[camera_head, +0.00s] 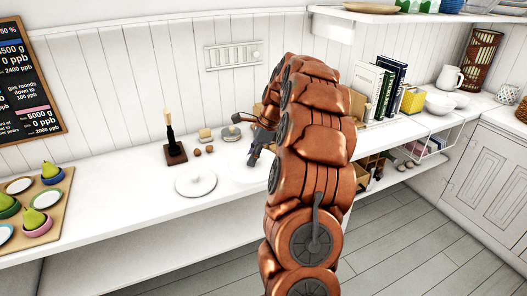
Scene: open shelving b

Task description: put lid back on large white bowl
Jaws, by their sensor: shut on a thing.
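My gripper (252,160) is beyond my copper-coloured arm, low over the white counter, pointing down. It is shut on a pale white round piece (243,173), which appears to be the lid. My arm hides its right side, and white on white makes its edge faint. A white round dish (196,182) with a raised inner ring sits on the counter just left of it. It may be the large white bowl, but its depth is hard to tell. I cannot tell whether the held piece touches the counter.
A dark stand with a candle-like top (175,150) and small brown and tan items (205,136) stand behind the dish. A wooden tray of pears (40,205) is at left. Books (380,85) and white bowls (440,103) are at right.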

